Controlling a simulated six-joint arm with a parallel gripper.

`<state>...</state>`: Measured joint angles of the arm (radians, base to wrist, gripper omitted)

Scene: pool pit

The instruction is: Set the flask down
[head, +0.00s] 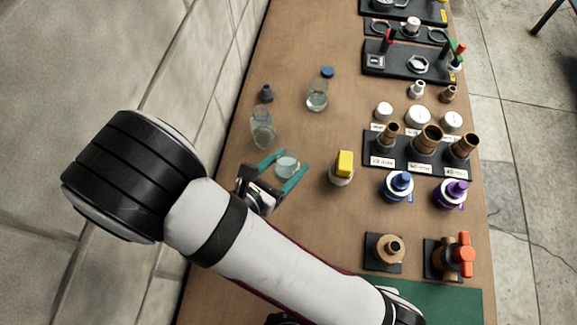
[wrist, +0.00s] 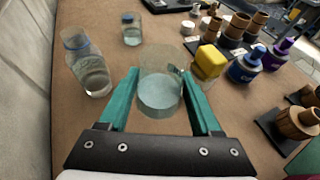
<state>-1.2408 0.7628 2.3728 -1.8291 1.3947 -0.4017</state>
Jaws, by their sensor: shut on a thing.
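The flask (head: 287,166) is a clear glass vessel with pale liquid in its lower part. It also shows in the wrist view (wrist: 160,92), between the two teal fingers of my gripper (wrist: 162,88). In the head view my gripper (head: 282,170) reaches from the lower left, with one finger on each side of the flask. The gripper is shut on the flask. The flask looks about upright. I cannot tell whether its base touches the wooden table (head: 225,235) or hangs just above it.
A clear jar (head: 262,130) stands left of the flask, and a blue-capped glass vessel (head: 317,95) stands behind it. A yellow-topped piece (head: 344,165) is close on the right. Blue (head: 398,186) and purple (head: 450,193) fittings stand farther right. Bare table lies in front.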

